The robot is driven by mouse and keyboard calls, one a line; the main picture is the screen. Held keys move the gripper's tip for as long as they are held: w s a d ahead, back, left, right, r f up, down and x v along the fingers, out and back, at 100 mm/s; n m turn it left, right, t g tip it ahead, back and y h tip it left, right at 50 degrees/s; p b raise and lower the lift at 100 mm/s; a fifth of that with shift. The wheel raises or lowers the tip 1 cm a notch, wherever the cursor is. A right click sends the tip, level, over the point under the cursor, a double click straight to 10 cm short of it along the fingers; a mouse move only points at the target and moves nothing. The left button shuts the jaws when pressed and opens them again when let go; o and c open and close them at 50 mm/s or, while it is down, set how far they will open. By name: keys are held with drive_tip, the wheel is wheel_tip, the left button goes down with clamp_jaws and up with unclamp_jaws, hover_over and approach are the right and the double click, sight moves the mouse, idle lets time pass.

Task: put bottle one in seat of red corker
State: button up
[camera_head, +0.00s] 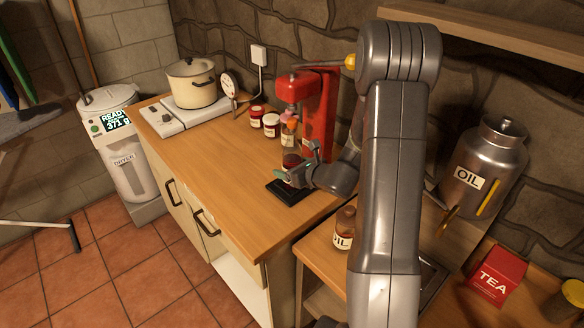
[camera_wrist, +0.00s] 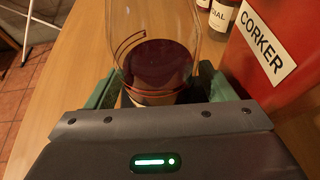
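The red corker (camera_head: 317,122) stands on the wooden counter against the stone wall, with a black base plate (camera_head: 283,193) at its foot. In the wrist view its red side (camera_wrist: 262,72) with the CORKER label is at the right. My gripper (camera_head: 293,172) is low, over the black plate in the head view. A clear bottle (camera_wrist: 155,62) with dark red liquid is between my green fingers, which lie against both its sides. The bottle (camera_head: 291,160) looks upright. Its number is not readable and its foot is hidden, so I cannot tell whether it touches the plate.
Several small jars and bottles (camera_head: 271,125) stand behind the corker's left side. A pot (camera_head: 193,84) on a hotplate is at the counter's far end. An OIL bottle (camera_head: 344,229), an OIL can (camera_head: 488,165) and a TEA box (camera_head: 497,274) are nearer right. The counter's left-middle is clear.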

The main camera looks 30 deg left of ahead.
drive_tip(key=shift+r, duration=0.1)
drive_tip(key=shift+r+p, duration=0.2)
drive_tip(key=shift+p, duration=0.1)
drive_tip(key=b+v, duration=0.1)
drive_tip(key=v, duration=1.1)
drive_tip(key=shift+f+b, duration=0.2)
drive_tip(key=shift+b, duration=0.1)
